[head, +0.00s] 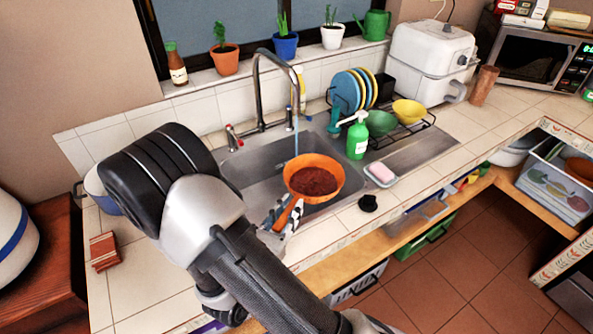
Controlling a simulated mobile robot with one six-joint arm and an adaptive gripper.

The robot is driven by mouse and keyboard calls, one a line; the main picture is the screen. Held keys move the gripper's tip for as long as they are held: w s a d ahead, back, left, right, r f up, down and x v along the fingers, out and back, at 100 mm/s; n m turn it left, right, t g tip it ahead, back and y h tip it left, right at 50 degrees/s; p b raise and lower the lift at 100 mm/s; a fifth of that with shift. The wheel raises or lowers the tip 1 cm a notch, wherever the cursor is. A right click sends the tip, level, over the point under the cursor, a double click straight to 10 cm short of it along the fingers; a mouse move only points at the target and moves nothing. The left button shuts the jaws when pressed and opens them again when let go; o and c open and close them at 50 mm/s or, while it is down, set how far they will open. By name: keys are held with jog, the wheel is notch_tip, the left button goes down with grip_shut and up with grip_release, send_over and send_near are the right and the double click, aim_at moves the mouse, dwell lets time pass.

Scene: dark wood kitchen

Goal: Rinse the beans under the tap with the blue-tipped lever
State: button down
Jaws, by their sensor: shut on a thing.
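My gripper (286,214) is shut on the handle of an orange strainer (334,178). The strainer is over the sink (245,168) and roughly level. Reddish-brown beans (313,181) fill it. The tap (262,85) arches above, and a thin bluish stream of water (296,141) falls from its spout toward the strainer's back left part. Where the stream lands is hard to see. A red-tipped lever (231,133) stands left of the tap. Another lever (289,119) stands to its right; its tip colour is too small to tell.
A green soap bottle (358,140), pink soap on a dish (381,174) and a dish rack with plates and bowls (411,124) stand right of the sink. The tiled counter (140,285) at left is mostly clear.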

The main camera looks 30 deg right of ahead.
jog(key=s+r+p, duration=0.2)
jog(key=s+r, duration=0.2)
jog(key=s, duration=0.1)
jog(key=shift+p, duration=0.3)
dwell(0.4)
jog(key=shift+d, duration=0.1)
dwell(0.4)
